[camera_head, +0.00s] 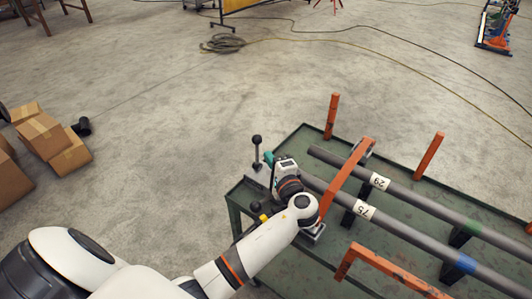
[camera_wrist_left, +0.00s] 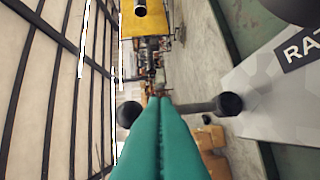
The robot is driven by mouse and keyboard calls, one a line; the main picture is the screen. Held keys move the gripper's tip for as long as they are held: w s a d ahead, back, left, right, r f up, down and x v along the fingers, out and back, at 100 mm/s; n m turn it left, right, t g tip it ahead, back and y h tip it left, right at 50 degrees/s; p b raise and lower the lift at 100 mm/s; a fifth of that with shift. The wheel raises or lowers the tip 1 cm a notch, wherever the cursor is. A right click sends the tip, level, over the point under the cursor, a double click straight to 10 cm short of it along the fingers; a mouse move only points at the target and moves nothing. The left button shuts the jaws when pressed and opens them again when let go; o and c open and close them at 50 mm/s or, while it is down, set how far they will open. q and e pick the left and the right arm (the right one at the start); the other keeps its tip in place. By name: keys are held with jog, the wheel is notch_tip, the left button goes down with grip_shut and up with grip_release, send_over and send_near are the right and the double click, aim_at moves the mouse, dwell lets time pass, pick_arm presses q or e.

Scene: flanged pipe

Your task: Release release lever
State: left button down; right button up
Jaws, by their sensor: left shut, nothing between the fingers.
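A lever (camera_head: 257,154) with a black ball at its top stands at the left end of the green bench. In the left wrist view a grey rod with a black ball (camera_wrist_left: 230,104) shows right of my fingertips, and another black ball (camera_wrist_left: 128,115) shows left of them; my fingers hide the part between. My left gripper (camera_head: 268,158) has teal fingers, is shut and empty, and is just right of the upright lever. It also shows in the left wrist view (camera_wrist_left: 160,100). I cannot tell whether it touches the rod. My right gripper is out of view.
Two grey pipes (camera_head: 407,195) marked 29 and 75 lie on the green bench (camera_head: 300,143), with orange posts (camera_head: 332,116) and an orange bar (camera_head: 346,176) around them. Cardboard boxes (camera_head: 42,132) stand on the floor at left.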

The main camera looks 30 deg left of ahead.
pick_arm(q)
jog(key=v, duration=0.8)
jog(key=shift+b, duration=0.45)
jog(key=shift+s+d, duration=0.1)
